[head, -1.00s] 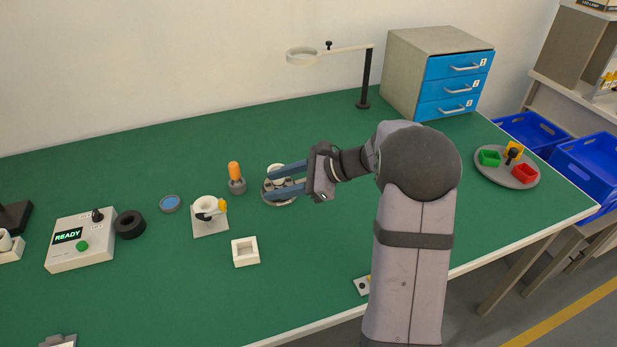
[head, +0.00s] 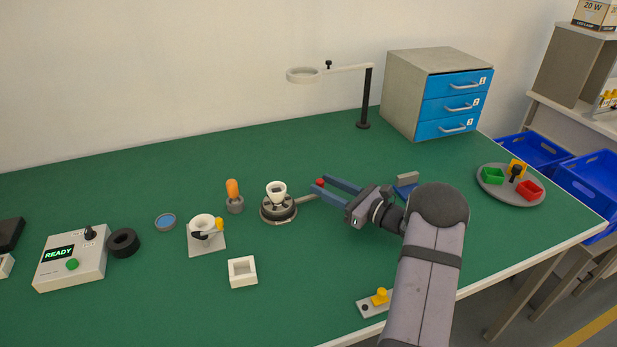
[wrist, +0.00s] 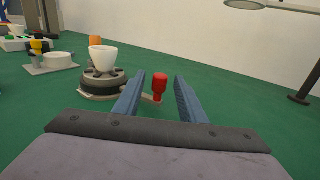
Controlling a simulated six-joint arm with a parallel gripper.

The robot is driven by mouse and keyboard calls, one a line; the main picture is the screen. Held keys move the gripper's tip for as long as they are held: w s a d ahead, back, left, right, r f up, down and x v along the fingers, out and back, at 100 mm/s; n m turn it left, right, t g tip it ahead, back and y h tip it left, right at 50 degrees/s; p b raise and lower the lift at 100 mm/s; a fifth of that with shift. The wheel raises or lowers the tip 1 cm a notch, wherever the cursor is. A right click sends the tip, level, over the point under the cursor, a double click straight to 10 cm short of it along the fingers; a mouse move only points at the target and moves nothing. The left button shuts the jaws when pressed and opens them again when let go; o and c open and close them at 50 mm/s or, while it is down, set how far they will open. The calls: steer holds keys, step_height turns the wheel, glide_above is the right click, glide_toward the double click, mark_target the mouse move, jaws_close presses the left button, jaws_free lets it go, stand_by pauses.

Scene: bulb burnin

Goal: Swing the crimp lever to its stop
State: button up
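The crimp station (head: 278,208) is a round dark and grey base on the green table, with a white cup-shaped part (head: 276,189) upright on top. Its grey lever (head: 306,198) sticks out to the right and ends in a red knob (head: 320,182). My gripper (head: 338,187) is open, its two blue fingers pointing left toward the knob. In the wrist view the red knob (wrist: 160,84) stands between the open fingers near their tips, with gaps on both sides. In the head view the knob is at the fingertips.
An orange-handled tool (head: 233,190) stands left of the station. A ring lamp on a post (head: 366,98) stands behind. The table in front of the station is clear.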

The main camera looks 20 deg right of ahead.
steer(key=shift+p+x, duration=0.4)
steer(key=shift+x, duration=2.85)
steer(key=shift+c, duration=0.6)
jaws_close()
